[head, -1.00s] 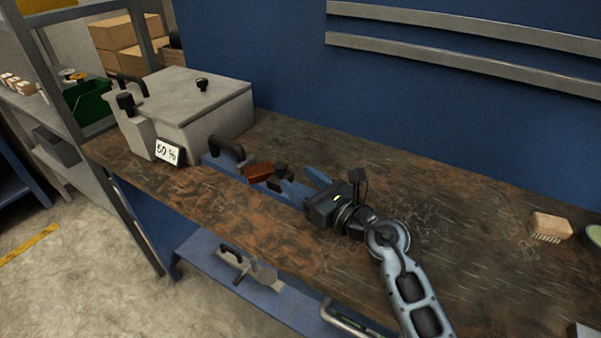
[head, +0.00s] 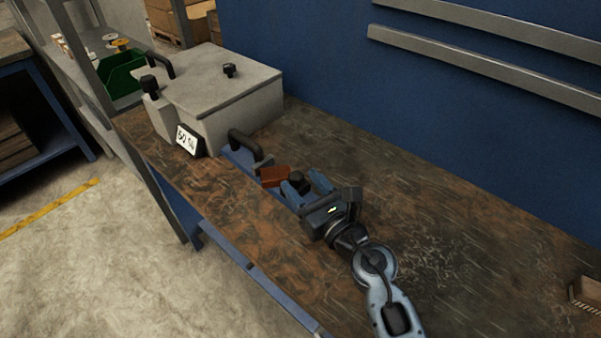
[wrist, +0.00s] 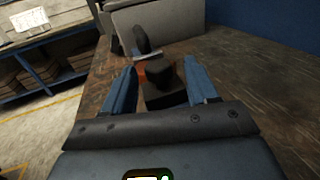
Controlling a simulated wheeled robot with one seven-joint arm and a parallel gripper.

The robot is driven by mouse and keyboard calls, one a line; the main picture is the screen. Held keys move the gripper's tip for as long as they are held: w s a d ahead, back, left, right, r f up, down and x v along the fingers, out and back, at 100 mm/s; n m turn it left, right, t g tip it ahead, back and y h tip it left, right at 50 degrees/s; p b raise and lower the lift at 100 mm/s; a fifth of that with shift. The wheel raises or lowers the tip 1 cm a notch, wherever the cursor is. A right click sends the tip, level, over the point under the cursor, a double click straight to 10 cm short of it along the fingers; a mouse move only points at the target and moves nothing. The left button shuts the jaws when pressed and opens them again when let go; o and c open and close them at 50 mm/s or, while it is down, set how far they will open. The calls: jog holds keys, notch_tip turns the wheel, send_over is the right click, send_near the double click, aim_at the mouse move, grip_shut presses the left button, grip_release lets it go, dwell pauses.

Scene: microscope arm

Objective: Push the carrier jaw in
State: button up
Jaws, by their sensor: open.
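A blue rail fixture (head: 237,157) lies on the workbench, with a black curved handle (head: 243,142) at its far end. A red-brown block (head: 274,175) sits on it. Just this side of the block is a dark piece with a round black knob (head: 297,178), which appears to be the carrier jaw; it also shows in the wrist view (wrist: 160,74). My gripper (head: 304,181) is open, its blue fingers on either side of the knob. In the wrist view the gripper (wrist: 160,66) shows gaps beside the knob. The dark piece's lower part is partly hidden by my gripper.
A grey lidded box (head: 215,90) with a "50 %" sign (head: 187,140) stands beyond the fixture. A blue wall (head: 320,80) rises behind the bench. A brush (head: 583,292) lies at the far right. The bench (head: 460,230) is clear between.

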aim_at(300, 182)
jog(key=shift+x, duration=1.55)
grip_shut()
jog(key=shift+a, duration=0.1)
